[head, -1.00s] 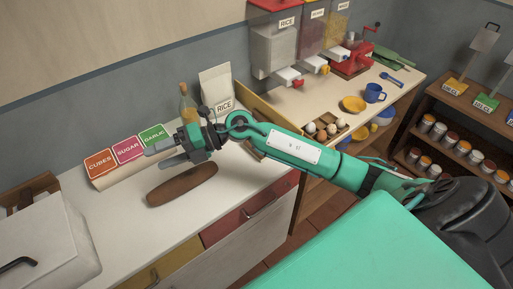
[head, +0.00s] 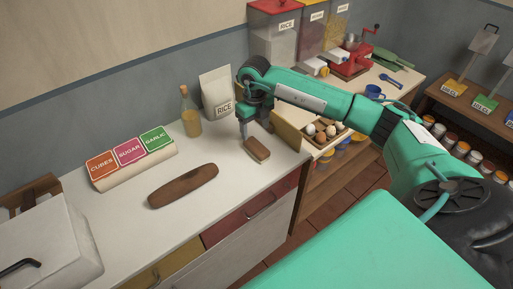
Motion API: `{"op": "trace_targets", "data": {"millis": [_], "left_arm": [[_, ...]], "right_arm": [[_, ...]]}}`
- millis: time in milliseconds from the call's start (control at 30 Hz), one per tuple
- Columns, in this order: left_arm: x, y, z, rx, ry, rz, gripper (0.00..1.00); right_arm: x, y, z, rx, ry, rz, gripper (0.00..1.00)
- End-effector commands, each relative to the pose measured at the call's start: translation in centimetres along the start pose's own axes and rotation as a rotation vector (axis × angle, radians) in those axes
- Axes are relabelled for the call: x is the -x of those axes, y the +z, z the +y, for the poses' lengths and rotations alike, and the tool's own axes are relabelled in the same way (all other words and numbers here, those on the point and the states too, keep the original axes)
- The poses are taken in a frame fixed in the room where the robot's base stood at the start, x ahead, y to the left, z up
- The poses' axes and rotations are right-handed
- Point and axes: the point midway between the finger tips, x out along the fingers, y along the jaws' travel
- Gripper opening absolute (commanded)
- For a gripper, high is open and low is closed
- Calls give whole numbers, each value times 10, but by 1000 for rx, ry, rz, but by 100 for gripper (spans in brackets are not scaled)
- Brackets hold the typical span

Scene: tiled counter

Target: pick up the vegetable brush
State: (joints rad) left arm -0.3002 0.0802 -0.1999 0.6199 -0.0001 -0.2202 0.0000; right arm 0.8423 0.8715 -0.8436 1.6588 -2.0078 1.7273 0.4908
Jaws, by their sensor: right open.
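A small brown block, which looks like the vegetable brush (head: 257,150), lies on the white counter near its right end. My right gripper (head: 255,133) points down at the brush from above, with its fingers open. One finger is on the left of the brush's far end and the other is on the right. I cannot tell whether they touch it. My left gripper is not in view.
A long brown loaf-like object (head: 183,186) lies on the counter to the left. Behind stand an oil bottle (head: 191,115), a rice bag (head: 217,95) and a labelled spice rack (head: 131,158). An egg box (head: 322,134) is to the right.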

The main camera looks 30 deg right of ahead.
Motion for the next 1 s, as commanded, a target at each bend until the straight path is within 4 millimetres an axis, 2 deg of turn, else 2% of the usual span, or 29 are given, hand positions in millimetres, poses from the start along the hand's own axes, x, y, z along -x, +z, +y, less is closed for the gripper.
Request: {"op": "trace_targets", "data": {"millis": [133,333,467,600,733,1000], "left_arm": [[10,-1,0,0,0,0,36],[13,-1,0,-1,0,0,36],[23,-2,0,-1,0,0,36],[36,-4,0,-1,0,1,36],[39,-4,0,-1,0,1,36],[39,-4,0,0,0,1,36]], "right_arm": [[-24,-1,1,-1,2,2,67],[-40,-1,0,1,2,0,67],[-49,-2,0,1,2,2,67],[-67,-5,-2,1,3,2,67],[-85,-4,-2,0,3,1,67],[-92,-3,-2,1,3,-2,67]]}}
